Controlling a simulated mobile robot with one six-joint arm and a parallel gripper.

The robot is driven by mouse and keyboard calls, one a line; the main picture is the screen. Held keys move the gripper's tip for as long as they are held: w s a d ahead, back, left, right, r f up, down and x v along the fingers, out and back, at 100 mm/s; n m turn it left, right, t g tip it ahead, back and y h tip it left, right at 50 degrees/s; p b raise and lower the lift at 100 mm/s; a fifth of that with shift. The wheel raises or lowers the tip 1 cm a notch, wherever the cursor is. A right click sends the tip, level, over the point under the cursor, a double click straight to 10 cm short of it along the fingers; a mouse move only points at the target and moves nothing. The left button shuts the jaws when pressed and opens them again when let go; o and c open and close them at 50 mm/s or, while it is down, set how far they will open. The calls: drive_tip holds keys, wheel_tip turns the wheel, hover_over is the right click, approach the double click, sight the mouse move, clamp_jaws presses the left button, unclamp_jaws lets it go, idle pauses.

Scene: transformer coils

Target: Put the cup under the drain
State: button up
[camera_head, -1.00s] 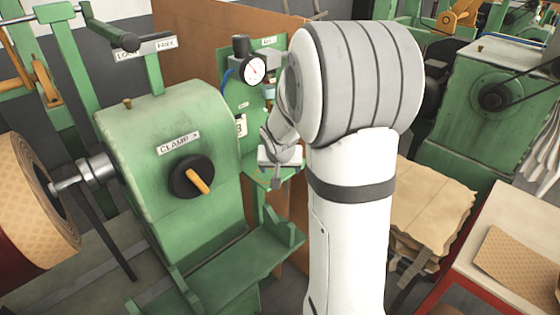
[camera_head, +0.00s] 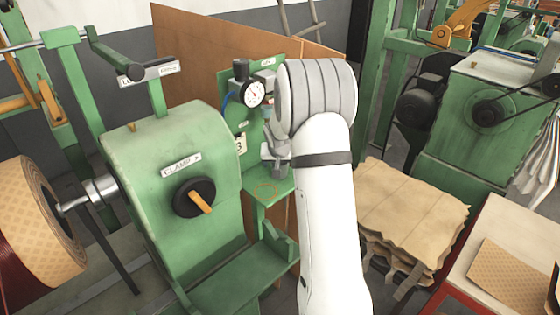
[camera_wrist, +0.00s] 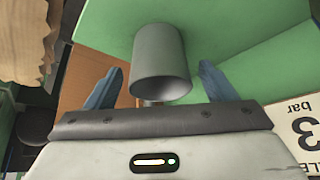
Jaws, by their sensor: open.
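A plain grey cup (camera_wrist: 160,55) stands between the two blue-grey fingers of my gripper (camera_wrist: 161,68) in the wrist view, its mouth towards the camera. The fingers are apart, with a gap on each side of the cup. In the head view my gripper (camera_head: 274,160) is at the right part of the small green shelf (camera_head: 258,181), partly hidden by my arm; I cannot make out the cup there. The pressure gauge (camera_head: 254,93) is above, on a green panel. The drain is not clearly visible.
A green clamp machine (camera_head: 165,145) with a black knob (camera_head: 194,197) stands left of the shelf. A brown board (camera_head: 200,50) is behind. Stacked brown sheets (camera_head: 410,210) lie right of my arm. A sign (camera_wrist: 301,125) is close to my gripper's right.

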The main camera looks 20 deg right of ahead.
drive_tip(key=shift+c, duration=0.4)
drive_tip(key=c, duration=1)
drive_tip(key=shift+o, duration=0.2)
drive_tip(key=shift+w, duration=0.1)
